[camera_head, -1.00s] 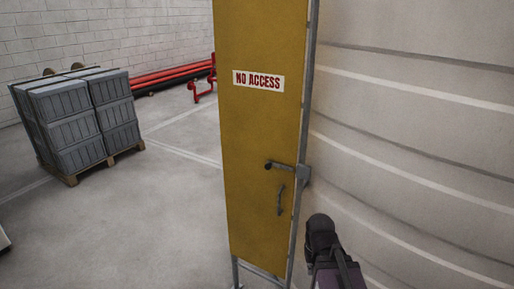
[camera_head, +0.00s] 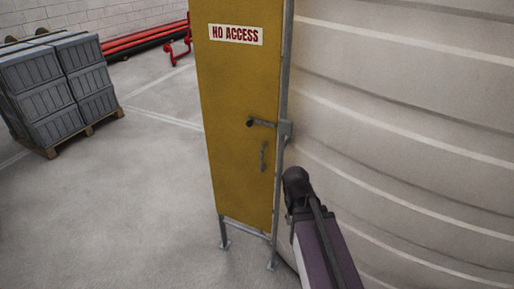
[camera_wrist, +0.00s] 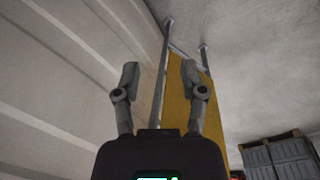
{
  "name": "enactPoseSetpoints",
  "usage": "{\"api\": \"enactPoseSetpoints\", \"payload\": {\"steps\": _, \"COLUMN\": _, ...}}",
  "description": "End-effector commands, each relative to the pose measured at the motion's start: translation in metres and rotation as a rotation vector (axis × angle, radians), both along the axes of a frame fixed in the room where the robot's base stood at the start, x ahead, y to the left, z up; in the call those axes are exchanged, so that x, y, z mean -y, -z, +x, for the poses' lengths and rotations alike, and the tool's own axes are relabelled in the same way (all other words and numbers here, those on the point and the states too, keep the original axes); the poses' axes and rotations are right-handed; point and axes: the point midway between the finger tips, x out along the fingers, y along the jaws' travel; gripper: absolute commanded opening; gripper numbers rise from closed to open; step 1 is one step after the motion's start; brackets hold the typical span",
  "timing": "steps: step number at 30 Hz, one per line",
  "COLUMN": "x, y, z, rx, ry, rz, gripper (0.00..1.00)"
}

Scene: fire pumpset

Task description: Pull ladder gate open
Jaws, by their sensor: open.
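The ladder gate (camera_head: 238,90) is a tall yellow panel with a "NO ACCESS" sign (camera_head: 236,34). It stands upright in a grey metal frame beside the pale curved wall. A dark latch lever (camera_head: 262,123) sits at its right edge, with a small grey pull handle (camera_head: 263,156) below. In the wrist view the yellow panel (camera_wrist: 180,98) shows behind the fingers, the picture turned upside down. My gripper (camera_wrist: 160,78) is open, its two fingers apart with nothing between them. In the head view my arm's end is right of and below the handle; the fingers are hidden there.
The curved wall (camera_head: 400,110) with pale ridges fills the right side, close to my arm. Grey crates (camera_head: 60,85) on a pallet and red pipes (camera_head: 145,38) stand at the back left. The floor left of the gate is clear.

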Motion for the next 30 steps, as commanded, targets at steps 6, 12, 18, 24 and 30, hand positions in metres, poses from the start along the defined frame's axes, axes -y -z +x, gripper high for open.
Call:
{"api": "enactPoseSetpoints", "payload": {"steps": 6, "x": 0.002, "y": 0.026, "z": 0.043, "rx": 0.024, "ry": -0.292, "rz": -0.231, "gripper": 0.54}}
{"api": "enactPoseSetpoints", "payload": {"steps": 12, "x": -0.004, "y": 0.034, "z": 0.089, "rx": 0.007, "ry": -0.615, "rz": -0.503, "gripper": 0.54}}
{"api": "enactPoseSetpoints", "payload": {"steps": 18, "x": -0.022, "y": 0.033, "z": 0.134, "rx": -0.058, "ry": -0.924, "rz": -0.790, "gripper": 0.54}}
{"api": "enactPoseSetpoints", "payload": {"steps": 24, "x": -0.057, "y": 0.025, "z": 0.175, "rx": -0.176, "ry": -1.208, "rz": -1.095, "gripper": 0.54}}
{"api": "enactPoseSetpoints", "payload": {"steps": 30, "x": -0.105, "y": 0.012, "z": 0.211, "rx": -0.352, "ry": -1.444, "rz": -1.408, "gripper": 0.54}}
